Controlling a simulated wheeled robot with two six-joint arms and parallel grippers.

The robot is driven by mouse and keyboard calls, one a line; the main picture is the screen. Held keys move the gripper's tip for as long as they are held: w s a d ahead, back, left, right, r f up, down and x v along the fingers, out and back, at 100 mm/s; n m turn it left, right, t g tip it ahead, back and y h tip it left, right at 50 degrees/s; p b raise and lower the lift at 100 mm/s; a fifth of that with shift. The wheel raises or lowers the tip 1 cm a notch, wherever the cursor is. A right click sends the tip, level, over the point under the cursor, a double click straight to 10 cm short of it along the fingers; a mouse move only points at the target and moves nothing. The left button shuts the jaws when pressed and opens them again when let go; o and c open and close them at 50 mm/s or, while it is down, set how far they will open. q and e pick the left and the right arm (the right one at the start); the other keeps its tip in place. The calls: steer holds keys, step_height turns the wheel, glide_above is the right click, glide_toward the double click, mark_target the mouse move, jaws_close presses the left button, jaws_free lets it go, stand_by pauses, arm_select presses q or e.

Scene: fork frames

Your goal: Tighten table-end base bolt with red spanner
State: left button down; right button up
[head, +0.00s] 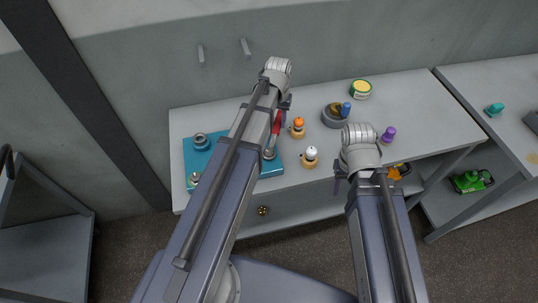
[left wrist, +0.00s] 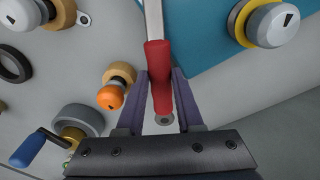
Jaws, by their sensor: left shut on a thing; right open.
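A blue base plate (head: 228,158) lies at the left of the grey table, with bolts (head: 200,141) along its left side. My left gripper (left wrist: 161,75) is shut on the red handle of the spanner (left wrist: 159,88), which also shows in the head view (head: 277,123). The spanner's silver shank runs toward a bolt (head: 269,153) at the plate's right side; I cannot tell whether its jaw is around it. A bolt with a yellow ring (left wrist: 264,23) sits on the plate in the left wrist view. My right gripper (head: 340,180) is open and empty by the table's front edge.
Orange-topped (head: 298,126) and white-topped (head: 311,154) pegs stand right of the plate. A purple-topped piece (head: 388,134) stands further right. The table's right end is clear.

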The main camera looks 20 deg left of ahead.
arm_select(q)
steer(key=shift+s+d+m, duration=0.1)
steer(key=shift+d+m, duration=1.35)
steer(key=shift+m, duration=0.05)
steer(key=shift+a+n, duration=0.5)
steer(key=c, duration=1.1)
jaws_free()
jaws_close()
steer(key=shift+o, duration=0.2)
jaws_free()
jaws_close()
